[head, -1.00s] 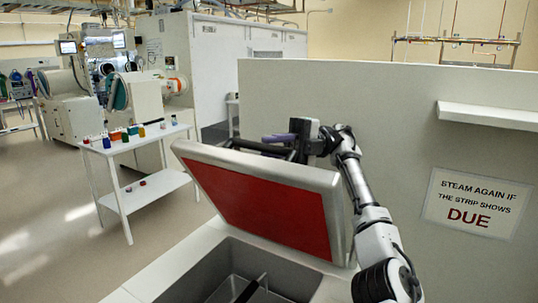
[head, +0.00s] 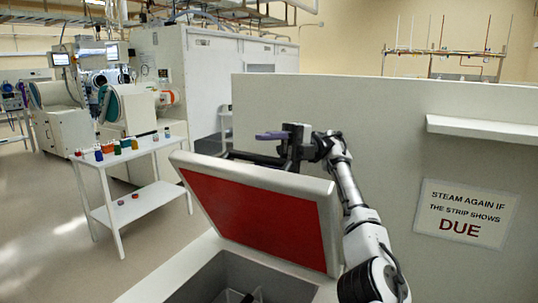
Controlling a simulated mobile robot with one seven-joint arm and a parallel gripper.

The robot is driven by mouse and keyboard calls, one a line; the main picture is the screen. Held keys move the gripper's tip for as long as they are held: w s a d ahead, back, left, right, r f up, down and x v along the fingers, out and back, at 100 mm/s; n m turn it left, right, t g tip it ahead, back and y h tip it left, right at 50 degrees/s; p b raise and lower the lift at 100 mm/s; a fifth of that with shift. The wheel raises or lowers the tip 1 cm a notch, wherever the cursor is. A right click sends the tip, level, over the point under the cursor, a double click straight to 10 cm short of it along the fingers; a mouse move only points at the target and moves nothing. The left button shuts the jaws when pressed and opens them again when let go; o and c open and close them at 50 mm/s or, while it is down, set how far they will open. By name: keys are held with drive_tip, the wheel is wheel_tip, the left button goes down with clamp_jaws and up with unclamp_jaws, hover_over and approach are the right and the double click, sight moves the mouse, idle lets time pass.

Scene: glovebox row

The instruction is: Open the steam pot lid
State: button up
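The steam pot lid (head: 258,215) is tilted up on the steam pot (head: 205,280), its red underside facing me. The pot's grey inside shows below it, with a clear container and a dark piece (head: 240,297) in it, cut off by the frame's bottom edge. My gripper (head: 272,137) is at the lid's far upper side, partly hidden behind its top edge. A purple piece shows at the gripper. The fingertips are not clear, so I cannot tell whether they are open or shut, or touch the lid.
A grey partition (head: 400,150) stands behind the pot, with a small shelf (head: 480,130) and a sign (head: 465,213) reading "STEAM AGAIN IF THE STRIP SHOWS DUE". A white cart (head: 150,197) with several small bottles stands at left. Open floor lies at far left.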

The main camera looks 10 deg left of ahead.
drive_tip(key=shift+w+d+f, duration=0.15)
drive_tip(key=shift+d+f, duration=0.05)
drive_tip(key=shift+d, duration=0.05)
idle(0.3)
